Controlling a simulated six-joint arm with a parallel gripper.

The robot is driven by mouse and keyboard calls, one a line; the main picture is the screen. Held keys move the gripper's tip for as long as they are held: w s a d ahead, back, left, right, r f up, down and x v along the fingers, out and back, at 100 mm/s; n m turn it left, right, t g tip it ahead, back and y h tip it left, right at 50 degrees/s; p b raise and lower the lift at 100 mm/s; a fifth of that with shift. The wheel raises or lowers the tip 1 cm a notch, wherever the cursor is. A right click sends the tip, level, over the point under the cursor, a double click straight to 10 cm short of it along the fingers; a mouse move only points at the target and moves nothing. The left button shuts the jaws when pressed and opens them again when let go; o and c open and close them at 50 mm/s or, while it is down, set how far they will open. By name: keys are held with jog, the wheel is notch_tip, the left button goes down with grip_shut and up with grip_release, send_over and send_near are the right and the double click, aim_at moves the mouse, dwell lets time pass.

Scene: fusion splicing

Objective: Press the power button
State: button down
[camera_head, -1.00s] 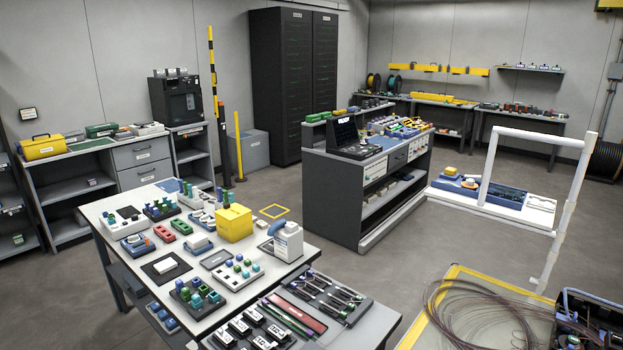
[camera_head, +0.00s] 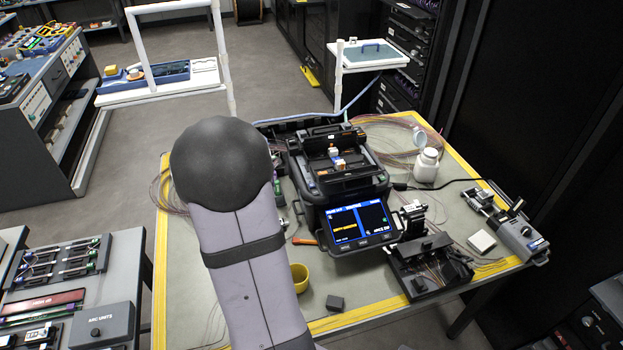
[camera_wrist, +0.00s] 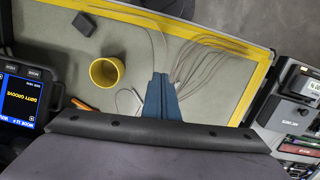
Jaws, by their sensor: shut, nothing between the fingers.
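The fusion splicer (camera_head: 335,170) stands on the yellow-edged work mat, its blue screen (camera_head: 360,222) lit and facing me. Small labelled keys run along the screen's lower edge; I cannot tell which is the power button. In the head view my own arm hides the gripper.
The yellow cup (camera_head: 299,277) and a small dark block (camera_head: 335,303) stand near the mat's front edge. A black tray (camera_head: 430,268), a white bottle (camera_head: 427,165) and a grey device (camera_head: 520,238) lie right of the splicer. Loose fibres (camera_wrist: 200,65) cross the mat.

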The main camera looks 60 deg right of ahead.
jog(key=w+d+r+m+h+p, duration=0.1)
jog(key=w+d+r+m, duration=0.15)
jog(key=d, duration=0.95)
jog(key=w+d+r+m+h, duration=0.1)
jog(key=d+r+m, duration=0.25)
jog(key=d, duration=0.85)
jog(key=s+d+r+m+g+h, duration=0.1)
jog(key=d+r+m, duration=0.3)
jog(key=r+m, duration=0.8)
jog(key=shift+s+m, duration=0.25)
jog(key=shift+m, duration=0.35)
jog(key=shift+r, duration=0.1)
jog(key=shift+d, duration=0.1)
